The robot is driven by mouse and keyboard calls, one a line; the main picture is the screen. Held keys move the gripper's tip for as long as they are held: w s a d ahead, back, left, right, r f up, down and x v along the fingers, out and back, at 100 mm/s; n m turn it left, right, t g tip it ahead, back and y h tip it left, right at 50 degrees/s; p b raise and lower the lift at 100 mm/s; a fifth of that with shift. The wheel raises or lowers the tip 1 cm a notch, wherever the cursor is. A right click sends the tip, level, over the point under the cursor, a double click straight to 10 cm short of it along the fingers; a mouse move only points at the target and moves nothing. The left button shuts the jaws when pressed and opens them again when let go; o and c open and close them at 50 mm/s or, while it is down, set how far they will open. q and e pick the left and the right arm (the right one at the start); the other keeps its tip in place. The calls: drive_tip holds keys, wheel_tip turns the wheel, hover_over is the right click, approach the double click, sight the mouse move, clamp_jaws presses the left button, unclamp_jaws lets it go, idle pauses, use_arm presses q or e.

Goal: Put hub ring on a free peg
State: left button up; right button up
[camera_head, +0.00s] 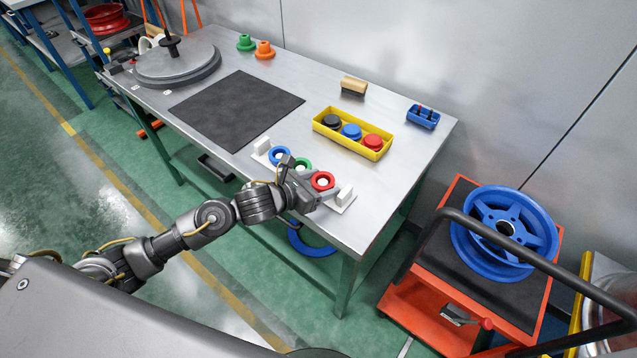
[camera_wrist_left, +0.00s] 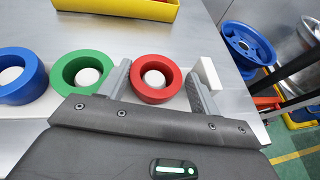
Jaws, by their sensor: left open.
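A red hub ring (camera_head: 322,181) sits around a white peg on the white peg base (camera_head: 344,203) at the table's front edge. It also shows in the left wrist view (camera_wrist_left: 154,93). A green ring (camera_head: 304,163) and a blue ring (camera_head: 279,156) sit around pegs to its left; the wrist view shows the green ring (camera_wrist_left: 66,79) and blue ring (camera_wrist_left: 22,90) too. My left gripper (camera_head: 308,182) is open, one finger on each side of the red ring, with gaps visible in the wrist view. It partly hides the base. My right gripper is out of view.
A yellow tray (camera_head: 345,145) with black, blue and red round parts lies behind the pegs. A dark mat (camera_head: 237,108), a wooden-handled brush (camera_head: 354,86) and a small blue holder (camera_head: 423,117) lie on the table. A blue wheel (camera_head: 505,232) rests on an orange cart.

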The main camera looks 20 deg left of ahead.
use_arm(q)
drive_tip(key=shift+r, duration=0.25)
drive_tip(key=shift+s+a, duration=0.2)
drive_tip(key=shift+s, duration=0.1)
drive_tip(key=b+v, duration=0.1)
drive_tip(key=v, duration=1)
drive_tip(key=shift+r, duration=0.2)
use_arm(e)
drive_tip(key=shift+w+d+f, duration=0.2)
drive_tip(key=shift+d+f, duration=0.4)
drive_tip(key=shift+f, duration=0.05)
use_arm(q)
drive_tip(key=shift+s, duration=0.1)
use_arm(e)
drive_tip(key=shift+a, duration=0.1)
